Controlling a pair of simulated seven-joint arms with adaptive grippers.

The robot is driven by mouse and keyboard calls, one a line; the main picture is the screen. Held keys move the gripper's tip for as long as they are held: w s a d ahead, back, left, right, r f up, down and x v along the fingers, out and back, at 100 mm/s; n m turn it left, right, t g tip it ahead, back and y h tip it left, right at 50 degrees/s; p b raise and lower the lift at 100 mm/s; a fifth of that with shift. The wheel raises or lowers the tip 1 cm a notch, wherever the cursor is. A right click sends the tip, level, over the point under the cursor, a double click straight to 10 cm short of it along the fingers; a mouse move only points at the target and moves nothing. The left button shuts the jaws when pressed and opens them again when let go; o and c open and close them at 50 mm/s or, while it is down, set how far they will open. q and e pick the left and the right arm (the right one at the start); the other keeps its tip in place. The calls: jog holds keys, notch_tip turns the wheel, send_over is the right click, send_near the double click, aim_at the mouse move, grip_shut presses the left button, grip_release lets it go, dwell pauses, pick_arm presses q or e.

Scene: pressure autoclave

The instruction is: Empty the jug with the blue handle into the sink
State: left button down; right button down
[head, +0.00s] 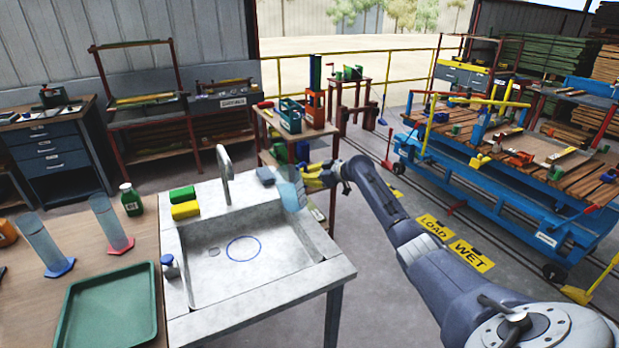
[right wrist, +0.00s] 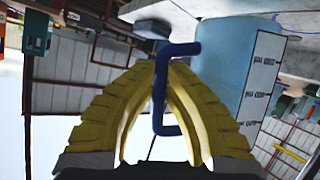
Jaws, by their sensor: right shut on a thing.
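The jug (head: 291,190) is pale blue and see-through, at the right edge of the sink (head: 190,290). In the head view it looks slightly tilted; I cannot tell whether it touches the rim. My right gripper (head: 312,177) comes from the right and is shut on the jug's blue handle. In the right wrist view, the yellow fingers (right wrist: 165,70) close around the blue handle (right wrist: 158,95), and the jug body (right wrist: 225,65) with a white marked scale is beyond. Its contents cannot be made out. My left gripper is not in view.
The metal faucet (head: 225,175) rises behind the basin. Green (head: 181,194) and yellow (head: 185,210) blocks and a grey-blue block (head: 265,176) lie on the back ledge. A blue-capped bottle (head: 169,266) stands at left. A blue ring (head: 243,260) marks the otherwise open basin floor.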

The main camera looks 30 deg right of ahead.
aim_at(296, 169)
jog(key=shift+s+a+r+n+h, duration=0.25)
jog(key=shift+a+r+n, duration=0.15)
jog(key=shift+a, duration=0.3)
jog(key=shift+s+a+r+n+h, duration=0.15)
jog(key=shift+a+r+n+h, duration=0.1)
jog(key=shift+a+r, duration=0.4)
jog(key=shift+s+a+r+n+h, duration=0.2)
jog(key=shift+a+r+n, duration=0.15)
jog(key=shift+a, duration=0.45)
jog(key=shift+r+n+t+h, duration=0.3)
jog(key=shift+r+n+h, duration=0.1)
jog(key=shift+r, duration=0.05)
jog(key=shift+a+r+n+h, duration=0.2)
jog(key=shift+r+n+h, duration=0.2)
jog(key=shift+r+n, duration=0.1)
jog(key=shift+s+a+r+n+t+h, duration=0.2)
jog(key=shift+a+r+n+t+h, duration=0.15)
jog(key=shift+a+n+t+h, duration=0.35)
jog(key=shift+s+a+n, duration=0.15)
jog(key=shift+a+n, duration=0.15)
jog(key=shift+n, duration=0.3)
jog(key=shift+s+a+n+h, duration=0.15)
jog(key=shift+a+n+h, duration=0.35)
jog(key=shift+a+h, duration=0.1)
